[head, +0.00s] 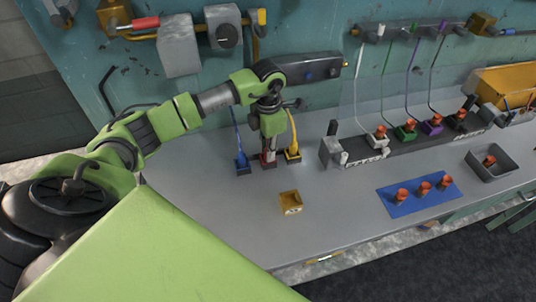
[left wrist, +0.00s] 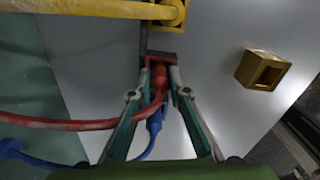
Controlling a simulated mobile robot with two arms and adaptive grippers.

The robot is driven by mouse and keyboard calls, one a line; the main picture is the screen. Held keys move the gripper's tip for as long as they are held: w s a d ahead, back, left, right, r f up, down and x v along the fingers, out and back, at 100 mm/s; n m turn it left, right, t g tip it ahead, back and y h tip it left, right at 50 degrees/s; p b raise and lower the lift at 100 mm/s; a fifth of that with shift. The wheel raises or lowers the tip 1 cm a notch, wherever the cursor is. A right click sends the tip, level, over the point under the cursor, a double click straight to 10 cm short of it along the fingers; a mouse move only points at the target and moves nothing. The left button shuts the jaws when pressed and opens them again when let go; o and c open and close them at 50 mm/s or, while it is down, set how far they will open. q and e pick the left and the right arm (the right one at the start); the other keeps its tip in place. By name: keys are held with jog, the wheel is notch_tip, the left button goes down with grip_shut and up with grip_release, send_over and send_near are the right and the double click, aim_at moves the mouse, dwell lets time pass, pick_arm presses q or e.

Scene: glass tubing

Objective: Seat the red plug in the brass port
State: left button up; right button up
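The red plug (head: 268,158) stands on the bench between a blue plug (head: 242,165) and a yellow plug (head: 292,153). My left gripper (head: 268,143) points down over it. In the left wrist view, the fingertips (left wrist: 160,77) close in on both sides of the red plug (left wrist: 158,72) and appear to grip it. Its red hose runs off to the left. The red plug sits at a red block, and I see no clear gap under it. The brass port (head: 291,203), a small block with a square opening, stands nearer the front edge and also shows in the left wrist view (left wrist: 262,70). My right gripper is not in view.
A dark rack (head: 395,145) with several coloured holders stands to the right. A blue mat (head: 418,196) with red-orange pieces and a grey tray (head: 495,165) lie further right. The bench around the brass port is clear. Pipes and boxes hang on the back wall.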

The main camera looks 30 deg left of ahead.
pick_arm(q)
grip_shut()
jog(key=shift+r, duration=0.1)
